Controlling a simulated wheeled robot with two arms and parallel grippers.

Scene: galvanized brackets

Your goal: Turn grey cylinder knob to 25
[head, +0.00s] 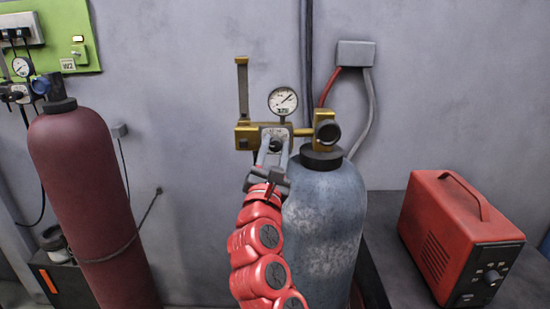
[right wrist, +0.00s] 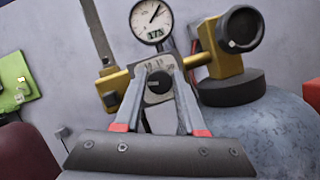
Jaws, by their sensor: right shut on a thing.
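The grey cylinder (head: 325,225) stands upright against the wall, its paint worn and its neck black. A brass regulator (head: 247,133) sits at its top, with a round white gauge (head: 283,102) above. The black knob (right wrist: 159,83) is on a pale dial plate (right wrist: 157,67) with small numbers; I cannot read its setting for sure. My right gripper (head: 274,150) reaches up from below, its two fingers on either side of the knob and shut on it. The fingers (right wrist: 160,95) also show in the right wrist view, partly hiding the plate. My left gripper is out of view.
A dark red cylinder (head: 85,200) stands at the left, below a green panel (head: 68,40). A red machine (head: 455,235) with a handle sits on a dark surface at the right. A grey wall box (head: 356,53) with cables is behind the regulator.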

